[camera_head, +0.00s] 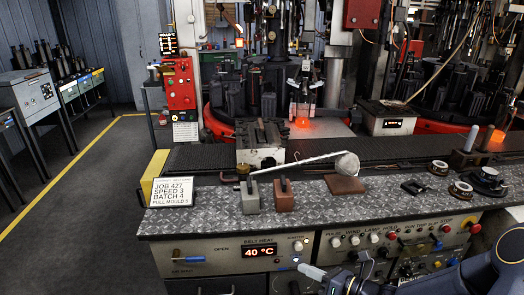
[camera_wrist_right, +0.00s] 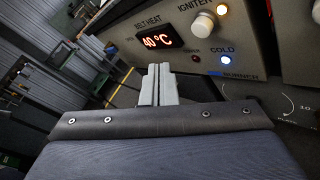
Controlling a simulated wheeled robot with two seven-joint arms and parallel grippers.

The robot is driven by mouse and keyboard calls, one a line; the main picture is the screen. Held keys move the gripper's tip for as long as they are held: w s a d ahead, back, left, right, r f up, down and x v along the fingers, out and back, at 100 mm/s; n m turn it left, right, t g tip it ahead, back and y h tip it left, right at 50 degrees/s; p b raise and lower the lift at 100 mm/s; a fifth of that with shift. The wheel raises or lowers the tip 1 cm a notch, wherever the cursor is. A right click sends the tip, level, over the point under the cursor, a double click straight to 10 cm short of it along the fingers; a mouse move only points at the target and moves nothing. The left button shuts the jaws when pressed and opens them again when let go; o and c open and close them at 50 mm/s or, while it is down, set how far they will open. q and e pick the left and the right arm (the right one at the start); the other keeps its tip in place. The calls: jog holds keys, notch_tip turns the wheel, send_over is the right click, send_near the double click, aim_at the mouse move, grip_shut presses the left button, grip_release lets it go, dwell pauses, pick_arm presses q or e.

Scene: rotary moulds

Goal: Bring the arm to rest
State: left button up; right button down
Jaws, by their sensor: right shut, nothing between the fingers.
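My right arm (camera_head: 455,280) comes in from the lower right in the head view. Its gripper (camera_head: 305,269) is in front of the control panel, near the belt heat display (camera_head: 268,252) that reads 40 °C. In the right wrist view the two grey fingers (camera_wrist_right: 158,72) are together with nothing between them. Behind them are the display (camera_wrist_right: 158,42), the igniter knob (camera_wrist_right: 203,26) and a lit lamp marked COLD (camera_wrist_right: 226,60). I cannot tell whether the fingertips touch the panel. My left gripper is in neither view.
A metal bench top (camera_head: 340,210) holds a job sign (camera_head: 172,191), two small blocks (camera_head: 283,195), a white-headed ladle (camera_head: 346,165) and black round parts (camera_head: 484,181). A dark conveyor belt (camera_head: 210,157) runs behind it. The floor (camera_head: 75,190) at left is clear.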

jog(key=s+a+r+n+g+h+p, duration=0.1)
jog(key=s+a+r+n+g+p, duration=0.15)
jog(key=s+r+n+g, duration=0.95)
jog(key=s+d+r+n+t+h+p, duration=0.1)
jog(key=s+d+r+n+t+h, duration=0.1)
jog(key=s+n, duration=0.4)
jog(key=s+d+r+n+t+h+p, duration=0.1)
jog(key=s+d+n+t+h, duration=0.4)
jog(key=n, duration=0.8)
jog(key=shift+s+d+r, duration=0.25)
jog(key=shift+s+r, duration=0.4)
jog(key=shift+s, duration=0.2)
